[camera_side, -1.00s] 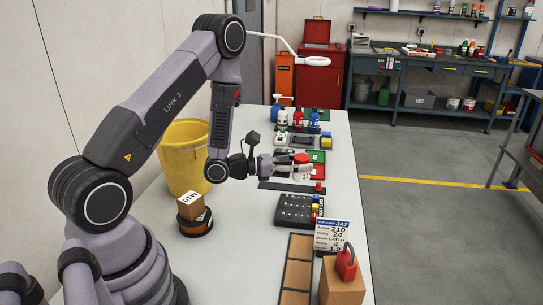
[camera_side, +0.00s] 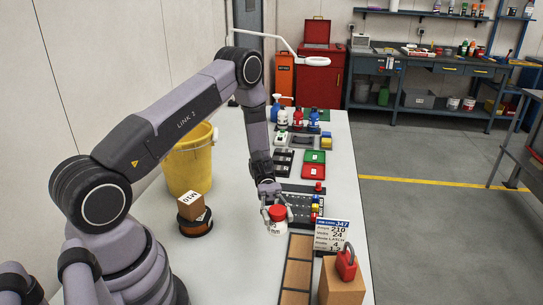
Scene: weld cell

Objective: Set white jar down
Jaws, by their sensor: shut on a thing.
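The white jar (camera_side: 279,228) with a red lid (camera_side: 278,212) is upright in the grasp of my gripper (camera_side: 277,211). My gripper points downward over the white table and is shut on the jar. The jar is just left of the black tray (camera_side: 305,224) with holes and beyond the far end of the brown divided tray (camera_side: 297,262). I cannot tell whether the jar's base touches the table.
A yellow bucket (camera_side: 189,163) and a small cardboard box (camera_side: 190,205) on a dark round spool (camera_side: 195,224) stand at left. A printed sign (camera_side: 332,236) and a box with a red padlock (camera_side: 346,265) stand at front right. Green (camera_side: 316,156) and red (camera_side: 313,171) trays lie farther back.

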